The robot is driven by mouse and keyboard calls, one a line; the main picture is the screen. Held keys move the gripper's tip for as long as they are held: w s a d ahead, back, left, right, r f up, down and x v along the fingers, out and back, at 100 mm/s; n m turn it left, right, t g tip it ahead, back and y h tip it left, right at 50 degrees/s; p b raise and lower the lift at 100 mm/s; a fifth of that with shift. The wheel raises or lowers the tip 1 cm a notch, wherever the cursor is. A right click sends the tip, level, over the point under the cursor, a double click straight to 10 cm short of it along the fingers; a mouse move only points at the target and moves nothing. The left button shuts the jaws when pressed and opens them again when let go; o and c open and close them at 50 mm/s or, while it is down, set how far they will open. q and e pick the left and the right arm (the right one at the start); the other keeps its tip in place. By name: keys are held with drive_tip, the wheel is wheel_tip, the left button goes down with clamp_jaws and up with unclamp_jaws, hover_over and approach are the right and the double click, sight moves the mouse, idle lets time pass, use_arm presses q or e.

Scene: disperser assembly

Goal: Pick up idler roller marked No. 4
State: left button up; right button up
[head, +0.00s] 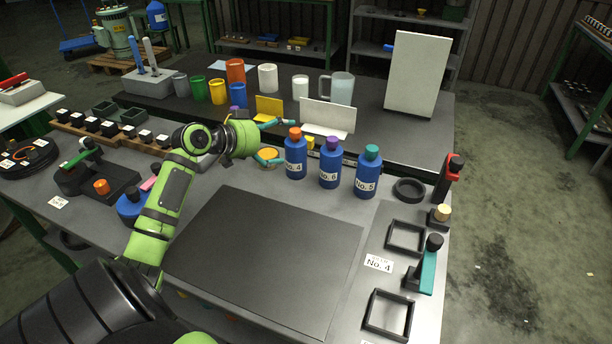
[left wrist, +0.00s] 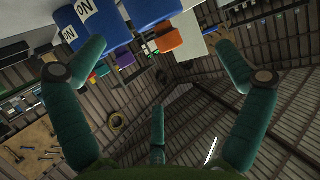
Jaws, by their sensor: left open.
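No part plainly shaped like an idler roller stands out. A blue bottle-shaped part (head: 295,168) with an orange cap is marked No. 4 and stands upright on the table. In the left wrist view its orange cap (left wrist: 168,41) and part of its blue body show between the fingers. Similar blue parts marked No. 6 (head: 330,180), with a purple cap, and No. 5 (head: 367,187), with a teal cap, stand to its right. My left gripper (head: 285,142) is open just left of the No. 4 part, fingers pointing at it. It is empty in the left wrist view (left wrist: 162,52).
A dark mat (head: 265,260) lies clear in front. On the right are a No. 4 card (head: 379,263), square frames (head: 405,237), a black ring (head: 409,190) and a teal part (head: 428,270). Cups, a mug (head: 342,88) and a white board (head: 417,75) stand behind.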

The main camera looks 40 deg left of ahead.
sight(291, 158)
use_arm(q)
drive_tip(key=f+b, duration=0.1)
drive_tip(key=f, duration=0.1)
drive_tip(key=f+b, duration=0.1)
drive_tip(key=f, duration=0.1)
drive_tip(key=f+b, duration=0.1)
drive_tip(key=f, duration=0.1)
drive_tip(key=shift+w+f+b, duration=0.25)
drive_tip(key=shift+b, duration=0.15)
drive_tip(key=shift+w+d+f, duration=0.1)
drive_tip(key=shift+p+x, duration=0.45)
drive_tip(key=shift+x, duration=0.5)
drive_tip(key=p+x, duration=0.1)
drive_tip(key=x, duration=0.2)
drive_tip(key=shift+w+d+f, duration=0.1)
drive_tip(key=shift+w+f, duration=0.2)
drive_tip(key=shift+f, duration=0.05)
drive_tip(key=shift+w+d+f, duration=0.1)
drive_tip(key=shift+w+f, duration=0.1)
drive_tip(key=shift+w, duration=0.15)
drive_tip(key=c, duration=1.5)
drive_tip(key=shift+r, duration=0.1)
use_arm(e)
drive_tip(key=s+f, duration=0.4)
drive_tip(key=shift+d+f+g, duration=0.15)
drive_tip(key=shift+f+g, duration=0.25)
